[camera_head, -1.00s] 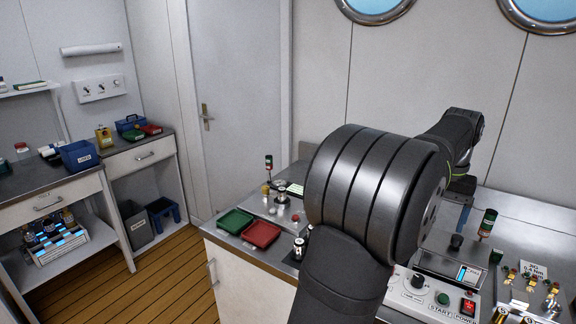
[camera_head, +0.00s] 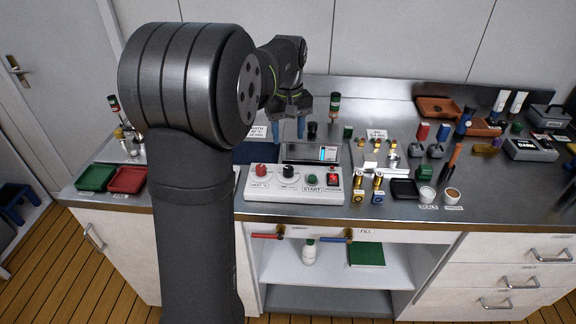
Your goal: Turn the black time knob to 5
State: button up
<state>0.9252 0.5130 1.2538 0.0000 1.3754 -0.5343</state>
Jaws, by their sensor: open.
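The white control panel (camera_head: 295,194) stands on the metal counter, with a red knob (camera_head: 261,170) at its left and the black time knob (camera_head: 288,171) beside it. A green start button (camera_head: 312,180) and a red power switch (camera_head: 332,181) are farther right on it. The black knob is in plain view, but its pointer and the scale marks are too small to read. My gripper (camera_head: 288,131) hangs above and behind the panel, blue fingers pointing down, apart and empty. It is not touching the knob.
A low unit with a small lit display (camera_head: 328,154) stands just behind the panel. Brass fittings (camera_head: 377,181) lie to its right. A green tray (camera_head: 96,177) and a red tray (camera_head: 127,180) are at the left. My arm hides part of the counter left of the panel.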

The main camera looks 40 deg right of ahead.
aim_at(288, 168)
notch_tip(288, 168, down, 12)
jog(key=shift+r, duration=0.1)
jog(key=shift+c, duration=0.2)
jog(key=c, duration=0.9)
